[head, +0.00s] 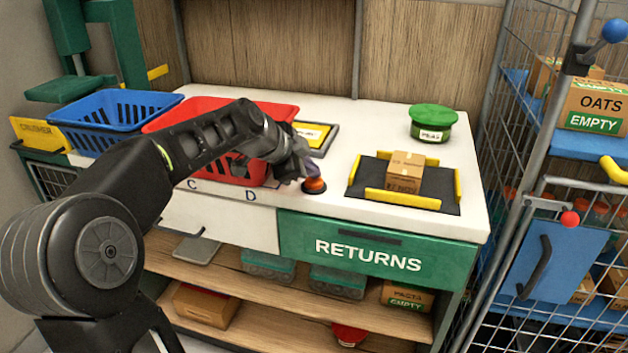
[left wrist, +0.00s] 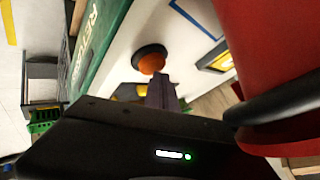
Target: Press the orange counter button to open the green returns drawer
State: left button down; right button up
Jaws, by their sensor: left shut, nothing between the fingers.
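The orange counter button (head: 315,185), a dome on a dark round base, sits on the white counter near its front edge. It also shows in the left wrist view (left wrist: 150,62). My left gripper (head: 309,172) is shut and empty, with its fingertips right at the button's back edge. In the left wrist view its fingers (left wrist: 162,92) end beside the orange dome; I cannot tell whether they touch it. The green returns drawer (head: 372,256), with white RETURNS lettering, is closed flush below the counter. My right gripper is in neither view.
A red basket (head: 225,168) stands close left of my gripper, and a blue basket (head: 112,118) is farther left. A black tray with yellow rails (head: 435,203) holds a small carton (head: 406,172). A green-lidded tub (head: 432,123) stands behind. A wire cage cart (head: 540,180) stands at right.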

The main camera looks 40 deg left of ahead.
aim_at(310, 182)
pick_arm(q)
jog(key=shift+f+b, duration=0.35)
jog(key=shift+f, duration=0.05)
dwell(0.5)
jog(key=shift+r+p, duration=0.55)
jog(key=shift+r, duration=0.6)
jog(key=shift+r+p, duration=1.55)
jog(key=shift+r, duration=0.9)
jog(key=shift+f, duration=0.1)
